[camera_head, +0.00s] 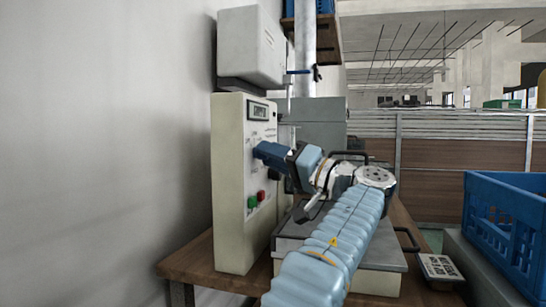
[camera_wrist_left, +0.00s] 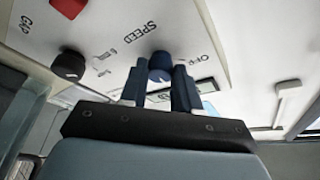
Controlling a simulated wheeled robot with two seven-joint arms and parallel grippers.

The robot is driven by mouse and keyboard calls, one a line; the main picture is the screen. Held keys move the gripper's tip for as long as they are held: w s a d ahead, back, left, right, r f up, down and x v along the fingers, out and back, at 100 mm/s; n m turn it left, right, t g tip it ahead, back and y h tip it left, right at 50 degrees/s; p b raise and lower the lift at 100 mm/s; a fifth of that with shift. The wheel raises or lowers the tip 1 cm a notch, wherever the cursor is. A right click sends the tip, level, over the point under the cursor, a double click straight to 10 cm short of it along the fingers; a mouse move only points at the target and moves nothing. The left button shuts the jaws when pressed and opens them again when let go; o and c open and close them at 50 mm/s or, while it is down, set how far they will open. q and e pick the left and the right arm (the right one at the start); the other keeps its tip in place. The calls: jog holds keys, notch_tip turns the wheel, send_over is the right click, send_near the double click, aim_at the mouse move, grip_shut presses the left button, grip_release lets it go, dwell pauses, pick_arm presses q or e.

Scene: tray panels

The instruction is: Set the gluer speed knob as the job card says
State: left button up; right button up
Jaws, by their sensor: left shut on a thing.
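The cream control panel (camera_head: 229,190) stands upright at the left of the bench, with a small display (camera_head: 258,111) near its top. My left gripper (camera_wrist_left: 160,80) is shut on this knob, one finger on each side. In the head view the gripper (camera_head: 259,152) reaches the panel face and hides the knob. No readable job card shows. My right gripper is out of view.
A black knob (camera_wrist_left: 68,65) near the word GAP and a red button (camera_wrist_left: 68,7) sit close by on the panel. Green (camera_head: 251,202) and red buttons are lower in the head view. A blue crate (camera_head: 505,205) stands right. A small marked plate (camera_head: 440,268) lies on the bench, unreadable.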

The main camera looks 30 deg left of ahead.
pick_arm(q)
jog(key=o, duration=1.1)
jog(key=shift+c, duration=0.2)
jog(key=w+v, duration=0.1)
jog(key=v, duration=1.2)
jog(key=shift+s+d, duration=0.4)
jog(key=shift+s, duration=0.15)
jog(key=shift+f, duration=0.15)
